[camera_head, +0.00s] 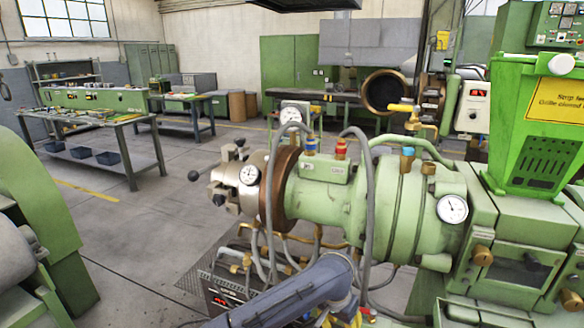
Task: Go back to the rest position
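A grey-blue tube-shaped part (290,296), possibly one of my arm links, rises from the bottom edge in front of the green extruder. I cannot tell which arm it belongs to. No fingertips of my left or right gripper show. The green extruder (325,205) fills the middle and right, with a round metal head, a brown flange (279,190), hoses and a pressure gauge (452,209). A green hopper (540,125) with a yellow label stands on its right end.
A green machine body (35,215) stands at the left edge. A workbench (85,125) with scattered items and blue bins below is at the back left. Open grey floor (150,225) lies between it and the extruder. A control box with red digits (215,295) sits low under the extruder.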

